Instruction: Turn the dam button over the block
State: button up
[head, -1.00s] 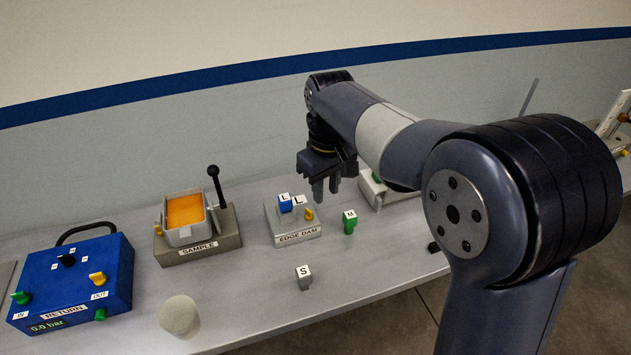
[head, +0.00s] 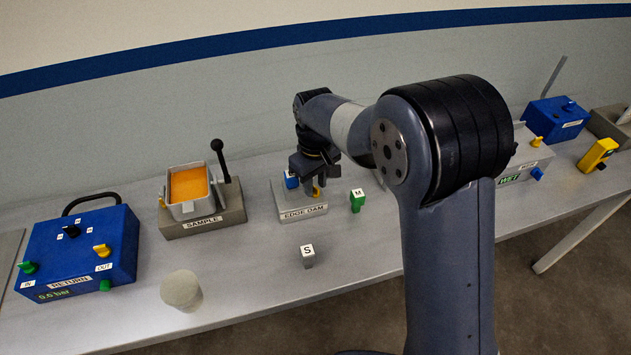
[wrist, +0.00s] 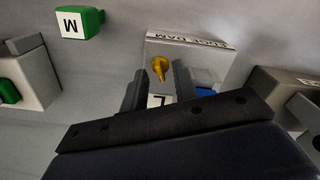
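The edge dam fixture (head: 303,213) is a grey block labelled EDGE DAM on the bench. Its yellow dam button (head: 316,193) shows at the front right; in the wrist view the button (wrist: 160,68) lies between and just beyond my fingertips. A white-topped block marked L (wrist: 158,103) shows between my fingers, partly hidden by my gripper. A blue block (head: 291,180) is beside it, outside my fingers. My gripper (head: 311,180) points down over the fixture, fingers apart; they also show in the wrist view (wrist: 160,76). Whether they touch anything is unclear.
A green M block (head: 357,201) stands right of the fixture, and a grey S block (head: 308,257) in front. The sample bath (head: 200,222) with its upright black lever (head: 222,165) is at left, beside the blue return box (head: 85,255). The front bench is mostly clear.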

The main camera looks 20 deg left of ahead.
jog(key=shift+f, duration=0.25)
grip_shut()
dwell(0.3)
jog(key=m, duration=0.5)
dwell(0.4)
